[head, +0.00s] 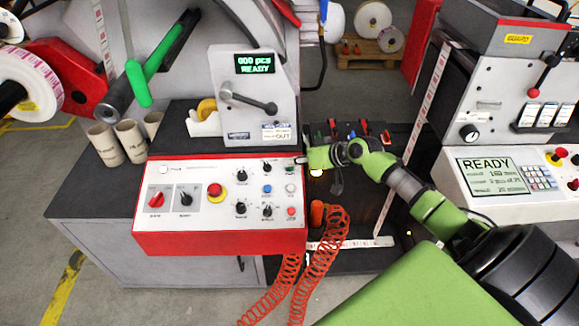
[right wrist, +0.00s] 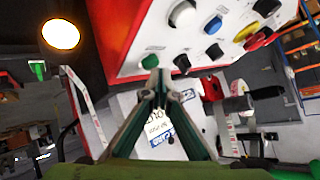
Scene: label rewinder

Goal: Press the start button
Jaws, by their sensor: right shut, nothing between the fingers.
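The control panel (head: 225,195) is a white face in a red housing. A green button (head: 289,169) sits at its upper right, with a white button (head: 291,188) below it. My right gripper (head: 301,160) reaches in from the right, its fingertips at the panel's upper right edge. In the right wrist view the gripper (right wrist: 158,76) is shut and empty. Its tips are right by the green button (right wrist: 150,61); I cannot tell whether they touch. My left gripper is not in view.
A blue button (head: 267,189), red button (head: 291,211), black knobs and a red emergency stop (head: 215,190) share the panel. A display (head: 254,64) reads "000 pcs READY". Coiled red hose (head: 325,245) hangs below my right gripper. A second machine (head: 490,170) stands right.

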